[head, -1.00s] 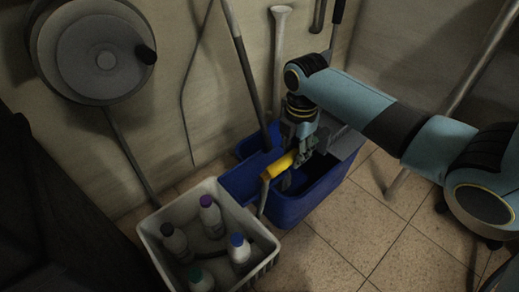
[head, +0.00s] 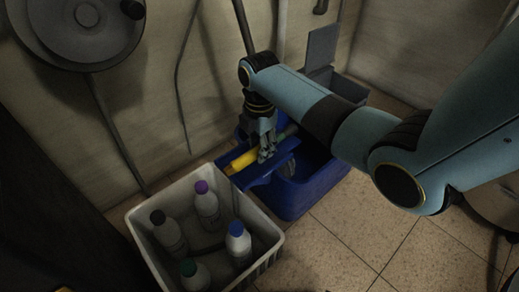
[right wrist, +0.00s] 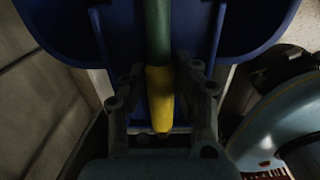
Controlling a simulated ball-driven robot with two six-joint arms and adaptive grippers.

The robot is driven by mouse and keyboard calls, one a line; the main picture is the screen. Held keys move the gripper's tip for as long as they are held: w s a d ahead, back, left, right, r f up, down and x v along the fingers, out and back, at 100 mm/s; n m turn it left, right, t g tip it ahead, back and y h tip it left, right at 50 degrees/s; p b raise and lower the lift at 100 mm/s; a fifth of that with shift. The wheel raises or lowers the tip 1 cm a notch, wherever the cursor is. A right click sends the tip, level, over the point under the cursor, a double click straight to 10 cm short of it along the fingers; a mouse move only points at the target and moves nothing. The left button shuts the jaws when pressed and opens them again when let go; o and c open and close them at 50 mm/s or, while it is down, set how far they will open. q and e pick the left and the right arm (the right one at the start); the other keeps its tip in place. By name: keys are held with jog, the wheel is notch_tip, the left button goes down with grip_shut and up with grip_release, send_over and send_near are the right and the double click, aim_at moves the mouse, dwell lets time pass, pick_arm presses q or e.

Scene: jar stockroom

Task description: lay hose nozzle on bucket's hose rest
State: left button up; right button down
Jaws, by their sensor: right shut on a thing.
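The hose nozzle (head: 243,161), yellow with a green part, is in my right gripper (head: 268,155). The blue bucket (head: 311,192) stands on the floor by the wall. The nozzle is over the bucket's near-left part, with its yellow end toward the white crate. In the right wrist view, the nozzle (right wrist: 160,95) runs lengthwise between the two fingers (right wrist: 162,100), its green part above a blue channel-like part of the bucket (right wrist: 190,40) with raised sides. I cannot tell whether it touches there. My left gripper is not in view.
A white crate (head: 270,255) with several bottles (head: 207,204) stands close to the bucket's left. A hose reel (head: 85,25) is on the wall, and a pole (head: 243,25) rises behind the bucket. Tiled floor (head: 345,225) is clear at the front right.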

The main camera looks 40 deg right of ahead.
dwell(0.3)
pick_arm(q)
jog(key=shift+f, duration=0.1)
pick_arm(e)
jog(key=c, duration=1)
grip_release()
jog(key=shift+f, duration=0.15)
